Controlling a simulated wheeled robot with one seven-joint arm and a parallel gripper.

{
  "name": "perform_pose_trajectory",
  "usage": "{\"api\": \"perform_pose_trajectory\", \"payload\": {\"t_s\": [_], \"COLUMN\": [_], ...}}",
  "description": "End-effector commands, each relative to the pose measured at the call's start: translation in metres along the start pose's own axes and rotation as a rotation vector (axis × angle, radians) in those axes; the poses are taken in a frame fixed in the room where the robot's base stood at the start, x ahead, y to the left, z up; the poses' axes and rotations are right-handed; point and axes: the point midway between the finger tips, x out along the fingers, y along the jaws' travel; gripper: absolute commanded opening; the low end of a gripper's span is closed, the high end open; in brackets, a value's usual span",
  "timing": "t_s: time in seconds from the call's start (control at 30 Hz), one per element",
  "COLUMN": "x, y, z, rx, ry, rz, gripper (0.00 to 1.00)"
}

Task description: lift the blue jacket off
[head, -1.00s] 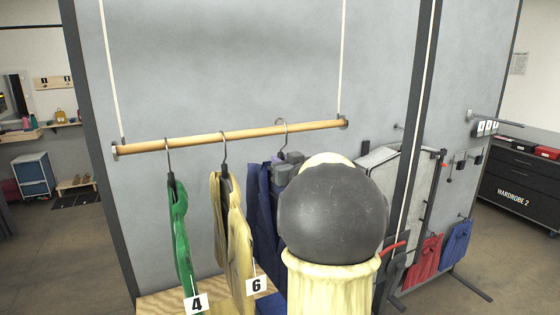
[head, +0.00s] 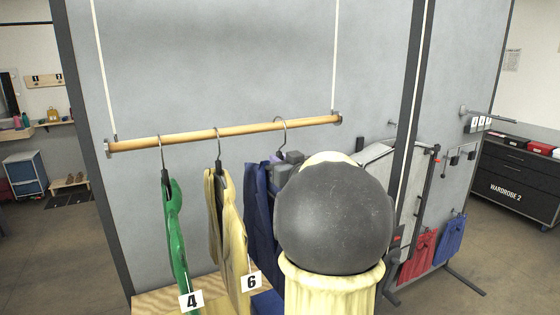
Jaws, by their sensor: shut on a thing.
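The blue jacket (head: 260,215) hangs on the wooden rail (head: 225,131) at the right of the row, on a hanger with a metal hook (head: 284,138). The hook still sits over the rail. My gripper (head: 284,160) is at the top of this hanger, just below the rail, and is shut on it. My dark, round arm joint and cream arm link hide most of the gripper and the jacket's right side. Exactly where the fingers grip cannot be seen.
A yellow garment (head: 230,230) tagged 6 hangs close to the left of the blue jacket. A green garment (head: 176,235) tagged 4 hangs farther left. A grey wall panel (head: 220,70) stands behind the rail. Red (head: 418,258) and blue (head: 449,240) garments hang at the right.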

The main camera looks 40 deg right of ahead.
Motion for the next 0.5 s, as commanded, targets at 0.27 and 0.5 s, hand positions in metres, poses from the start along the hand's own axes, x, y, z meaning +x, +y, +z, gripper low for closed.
{"api": "perform_pose_trajectory", "payload": {"t_s": [0.27, 0.5], "x": [-0.012, -0.035], "y": [0.0, 0.0], "z": [-0.001, -0.002], "rx": [-0.001, -0.001], "ry": [0.003, 0.003], "rz": [0.0, 0.001], "gripper": [0.0, 0.0]}}
